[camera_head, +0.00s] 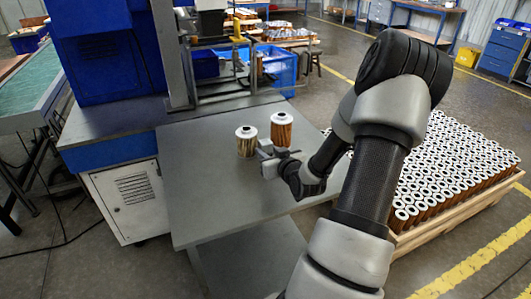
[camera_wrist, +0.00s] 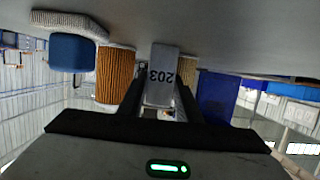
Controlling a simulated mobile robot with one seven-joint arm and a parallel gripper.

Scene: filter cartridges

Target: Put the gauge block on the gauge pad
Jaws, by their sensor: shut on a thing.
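My gripper (camera_head: 268,158) is over the grey table, beside the two filter cartridges. In the wrist view its dark fingers (camera_wrist: 160,100) are shut on the gauge block (camera_wrist: 160,75), a light grey block marked 203 that shows upside down. The block lies between the fingers; I cannot tell whether it touches the table. I cannot pick out the gauge pad for certain in either view; the arm and gripper cover part of the table.
A crate of many cartridges (camera_head: 440,165) is at the right. A press stand (camera_head: 178,75) rises at the back. The table's front left is clear.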

